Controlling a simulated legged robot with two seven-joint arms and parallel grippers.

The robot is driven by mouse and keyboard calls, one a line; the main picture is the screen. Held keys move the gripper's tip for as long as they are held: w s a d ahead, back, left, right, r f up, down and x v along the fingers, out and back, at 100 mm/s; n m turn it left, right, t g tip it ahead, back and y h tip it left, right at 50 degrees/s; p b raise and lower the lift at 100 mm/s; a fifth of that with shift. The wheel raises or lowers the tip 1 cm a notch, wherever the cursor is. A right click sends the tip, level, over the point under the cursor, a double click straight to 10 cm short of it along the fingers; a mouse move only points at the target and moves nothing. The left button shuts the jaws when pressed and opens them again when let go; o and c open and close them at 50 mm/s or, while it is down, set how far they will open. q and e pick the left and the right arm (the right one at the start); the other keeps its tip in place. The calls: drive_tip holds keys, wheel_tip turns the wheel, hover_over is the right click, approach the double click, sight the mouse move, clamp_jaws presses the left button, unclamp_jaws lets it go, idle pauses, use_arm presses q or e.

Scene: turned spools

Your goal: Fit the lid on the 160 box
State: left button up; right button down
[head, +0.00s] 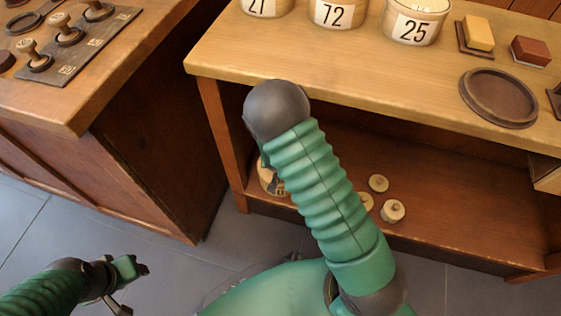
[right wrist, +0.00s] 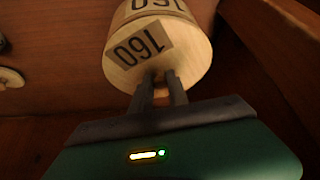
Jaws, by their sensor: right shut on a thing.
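In the right wrist view my right gripper (right wrist: 163,82) is shut at the pale round wooden face of the lid (right wrist: 185,62), which bears a 160 label. Its fingers hide what they grip, probably the lid's knob. The 160 box (right wrist: 178,8) lies directly beyond the lid, with part of a second label on its side. I cannot tell whether a gap is left between lid and box. In the head view the box (head: 267,178) shows partly behind my right arm on the lower shelf; the right gripper is hidden there. My left gripper (head: 122,290) is low at the left, away from everything.
Several small knobbed lids, one of them pale (head: 392,211), lie on the lower shelf (head: 450,205). The bench top (head: 380,75) overhangs it and carries boxes marked 72 (head: 331,14) and 25 (head: 416,29). A dark round tray (head: 498,97) lies at right. Another counter (head: 80,110) stands left.

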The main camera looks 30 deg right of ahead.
idle(0.3)
drive_tip(key=shift+r+p, duration=0.15)
drive_tip(key=shift+p, duration=0.2)
drive_tip(key=shift+f, duration=0.25)
idle(0.5)
drive_tip(key=c, duration=1.2)
unclamp_jaws()
drive_tip(key=o, duration=0.4)
